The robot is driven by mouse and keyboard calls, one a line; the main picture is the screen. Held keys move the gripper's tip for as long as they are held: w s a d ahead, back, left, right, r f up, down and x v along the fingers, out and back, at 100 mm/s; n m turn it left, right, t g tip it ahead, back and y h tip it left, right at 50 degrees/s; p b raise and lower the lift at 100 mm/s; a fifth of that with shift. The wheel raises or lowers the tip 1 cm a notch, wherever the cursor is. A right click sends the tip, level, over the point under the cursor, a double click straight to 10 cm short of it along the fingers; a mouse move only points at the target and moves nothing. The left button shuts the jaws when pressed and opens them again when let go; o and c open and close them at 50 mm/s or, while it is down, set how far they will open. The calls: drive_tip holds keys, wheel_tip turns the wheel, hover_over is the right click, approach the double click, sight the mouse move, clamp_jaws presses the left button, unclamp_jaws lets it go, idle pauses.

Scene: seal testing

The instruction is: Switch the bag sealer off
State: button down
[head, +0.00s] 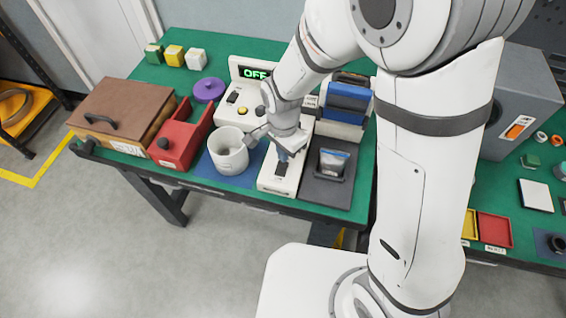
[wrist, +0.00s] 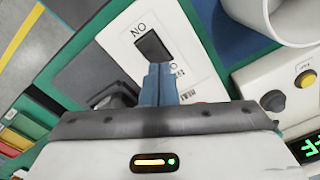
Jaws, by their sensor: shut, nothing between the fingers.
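The bag sealer appears to be the long white unit (head: 268,184) below my gripper, with a black rocker switch (head: 281,172) near its front end. In the wrist view the switch (wrist: 152,47) has an "ON" label at its far end; the label at its near end is partly hidden by my fingers. My gripper (head: 284,157) is shut and empty, pointing down. Its blue fingertips (wrist: 160,72) are at the switch's near-end edge; I cannot tell whether they touch it. The rocker's tilt is unclear. A green display (head: 255,73) behind reads "OFF".
A white mug (head: 229,155) stands left of the sealer, beside a red box (head: 178,145) and a brown case (head: 120,108). A dark tray (head: 318,188) with a pouch (head: 332,162) lies to the right. Blue packs (head: 348,97) stand behind. A control box with buttons (head: 240,110) is behind the mug.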

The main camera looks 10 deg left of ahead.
wheel_tip(320, 180, up, 5)
drive_tip(key=p, duration=0.2)
drive_tip(key=shift+f+p, duration=0.1)
drive_tip(key=shift+p, duration=0.3)
idle(0.3)
